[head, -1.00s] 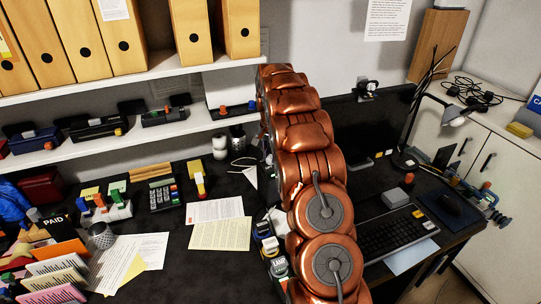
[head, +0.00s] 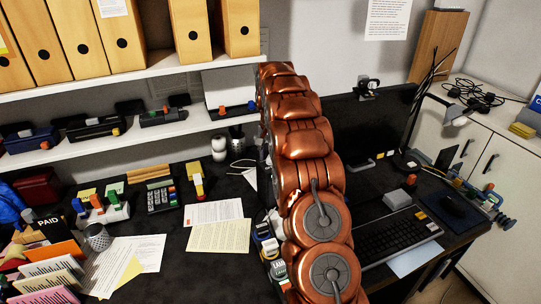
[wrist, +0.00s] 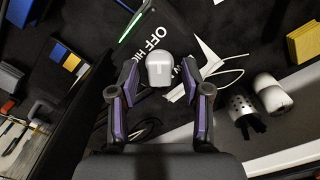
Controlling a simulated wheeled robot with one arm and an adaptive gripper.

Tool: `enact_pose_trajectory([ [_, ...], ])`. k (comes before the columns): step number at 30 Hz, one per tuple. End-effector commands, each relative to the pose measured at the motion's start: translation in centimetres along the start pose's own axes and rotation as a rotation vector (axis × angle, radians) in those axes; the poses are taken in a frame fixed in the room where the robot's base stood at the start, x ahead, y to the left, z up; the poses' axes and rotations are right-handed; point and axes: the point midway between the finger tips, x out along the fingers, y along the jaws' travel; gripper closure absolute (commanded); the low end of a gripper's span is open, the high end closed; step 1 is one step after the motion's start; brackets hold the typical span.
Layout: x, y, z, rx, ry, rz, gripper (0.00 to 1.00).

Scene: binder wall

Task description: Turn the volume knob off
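The volume knob (wrist: 159,72) is a pale grey, rounded knob with a T-shaped mark on top, seen in the wrist view. It sits by a black surface with white lettering (wrist: 155,40) that reads "OFF HIG…", partly covered. My gripper (wrist: 160,84) is open, with one purple-and-black finger on each side of the knob's near end. Gaps show between the fingers and the knob, and I see no contact. In the head view my copper-coloured arm hides the knob and my gripper.
A perforated cup (wrist: 242,117) and white cylinders (wrist: 272,93) stand right of the gripper in the wrist view. A white cord (wrist: 222,75) lies near the right finger. In the head view, a monitor (head: 370,125) and keyboard (head: 402,242) are right of my arm; papers (head: 220,236) lie left.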

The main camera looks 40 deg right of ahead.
Motion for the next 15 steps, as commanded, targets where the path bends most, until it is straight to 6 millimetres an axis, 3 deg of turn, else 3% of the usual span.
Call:
enact_pose_trajectory([
  [10,-0.3,0.0,0.0,0.000,0.000,0.000,0.50],
  [15,-2.3,-0.1,-0.2,0.000,0.006,-0.003,0.50],
])
